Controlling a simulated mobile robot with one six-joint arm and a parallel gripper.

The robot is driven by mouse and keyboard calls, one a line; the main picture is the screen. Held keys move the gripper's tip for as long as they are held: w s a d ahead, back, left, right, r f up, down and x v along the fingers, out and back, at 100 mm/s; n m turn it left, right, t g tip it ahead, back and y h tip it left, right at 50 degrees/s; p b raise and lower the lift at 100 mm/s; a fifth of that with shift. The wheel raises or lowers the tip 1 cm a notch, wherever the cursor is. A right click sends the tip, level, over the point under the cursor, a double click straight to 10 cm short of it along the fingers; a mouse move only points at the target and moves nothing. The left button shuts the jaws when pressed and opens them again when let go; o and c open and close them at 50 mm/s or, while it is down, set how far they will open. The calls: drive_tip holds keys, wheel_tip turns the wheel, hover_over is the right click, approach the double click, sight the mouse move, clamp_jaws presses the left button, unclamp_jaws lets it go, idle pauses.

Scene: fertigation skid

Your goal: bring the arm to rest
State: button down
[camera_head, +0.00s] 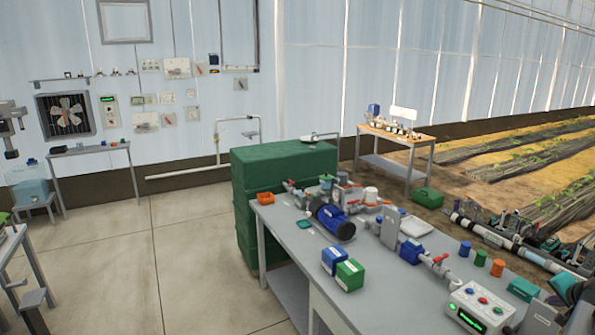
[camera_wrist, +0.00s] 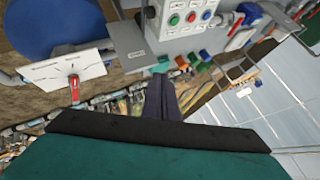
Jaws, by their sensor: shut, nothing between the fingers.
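My gripper (camera_wrist: 161,80) shows in the wrist view, its two dark fingers together with nothing between them. The teal and black gripper body fills the bottom of that view. The fingers point toward a grey panel (camera_wrist: 146,45) and coloured caps beyond; I cannot tell the exact gap. I cannot make out my gripper in the head view.
A grey bench (camera_head: 290,225) carries a blue pump (camera_head: 331,222), blue and green boxes and a control box (camera_head: 478,309). A green cabinet (camera_head: 245,215) stands behind it. A wooden table (camera_head: 397,136) stands farther back. The floor (camera_head: 180,240) at left is clear.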

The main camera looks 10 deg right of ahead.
drive_tip(key=w+a+f+n+g+y, duration=0.15)
drive_tip(key=w+a+f, duration=0.35)
drive_tip(key=a, duration=0.6)
drive_tip(key=w+a+f+n+y, duration=0.25)
drive_tip(key=w+a+f, duration=0.25)
drive_tip(key=a, duration=0.6)
drive_tip(key=w+a+f+n+g+y, duration=0.1)
drive_tip(key=w+a+f+n, duration=0.2)
drive_tip(key=w+a+f, duration=0.5)
drive_tip(key=s+a+f+n+g, duration=0.2)
drive_tip(key=s+a+f+n, duration=0.15)
drive_tip(key=a, duration=0.95)
drive_tip(key=s+a+f+n+g, duration=0.1)
drive_tip(key=s+a+f+n, duration=0.25)
drive_tip(key=a, duration=0.95)
drive_tip(key=s+a+f+n+g, duration=0.2)
drive_tip(key=s+a+f, duration=0.15)
drive_tip(key=a, duration=0.95)
drive_tip(key=s+f+g+b, duration=0.5)
drive_tip(key=s+f+b, duration=0.6)
drive_tip(key=s+f, duration=1.5)
drive_tip(key=shift+s+d+f+g+y, duration=0.15)
drive_tip(key=shift+d+f+g+y, duration=0.2)
drive_tip(key=shift+f, duration=1.25)
drive_tip(key=shift+a, duration=0.1)
